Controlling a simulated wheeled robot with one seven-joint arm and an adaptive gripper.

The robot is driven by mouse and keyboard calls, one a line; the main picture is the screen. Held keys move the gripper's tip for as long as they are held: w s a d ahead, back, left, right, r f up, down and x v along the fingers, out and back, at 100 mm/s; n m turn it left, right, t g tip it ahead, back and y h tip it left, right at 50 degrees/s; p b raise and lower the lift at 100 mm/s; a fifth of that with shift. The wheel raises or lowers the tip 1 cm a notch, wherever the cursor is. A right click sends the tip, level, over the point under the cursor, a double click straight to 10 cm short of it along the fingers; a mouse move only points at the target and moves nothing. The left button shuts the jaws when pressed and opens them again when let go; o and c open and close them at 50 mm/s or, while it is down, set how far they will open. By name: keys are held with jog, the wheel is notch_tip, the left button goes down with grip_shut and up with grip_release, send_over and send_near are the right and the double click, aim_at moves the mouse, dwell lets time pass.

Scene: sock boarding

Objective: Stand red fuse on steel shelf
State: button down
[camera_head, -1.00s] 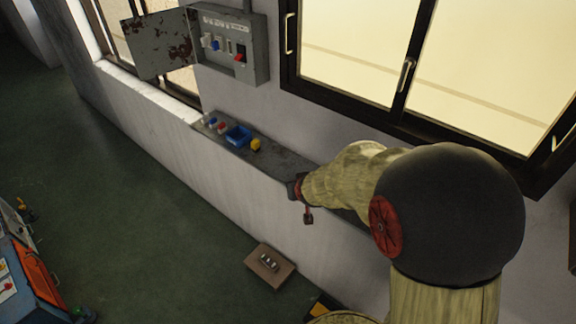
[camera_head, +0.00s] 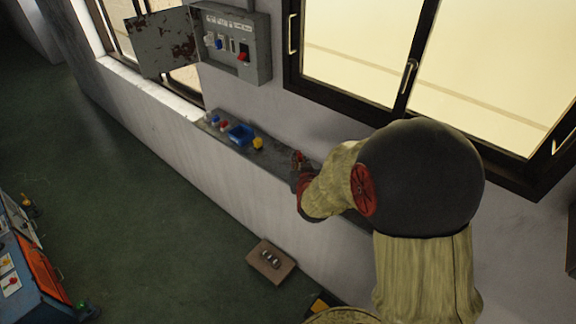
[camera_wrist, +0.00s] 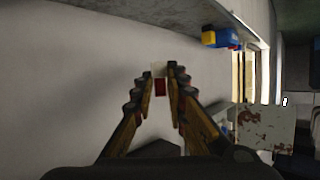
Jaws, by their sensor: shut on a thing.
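My gripper (camera_head: 298,168) is partly hidden behind my wrist in the head view, at the right part of the steel shelf (camera_head: 273,161). In the wrist view my gripper (camera_wrist: 160,78) is shut on the red fuse (camera_wrist: 160,87), a small red piece with a whitish end between the fingertips. I cannot tell whether the fuse touches the shelf.
A blue bin (camera_head: 240,134), a yellow item (camera_head: 257,144) and small red and blue pieces (camera_head: 216,122) sit on the shelf's left part. An open fuse box (camera_head: 235,45) hangs above. Windows (camera_head: 352,60) line the wall. A brown box (camera_head: 270,260) lies on the floor.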

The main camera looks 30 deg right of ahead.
jog(key=w+f, duration=0.2)
jog(key=w, duration=0.3)
jog(key=p, duration=0.1)
send_over(288, 173)
notch_tip(288, 173, down, 6)
jog(key=shift+w, duration=0.15)
jog(key=shift+w+f, duration=0.15)
jog(key=shift+f, duration=0.15)
notch_tip(288, 173, down, 3)
jog(key=shift+r+p, duration=0.1)
jog(key=shift+p, duration=0.35)
jog(key=shift+f+b, duration=0.55)
jog(key=shift+b, duration=0.2)
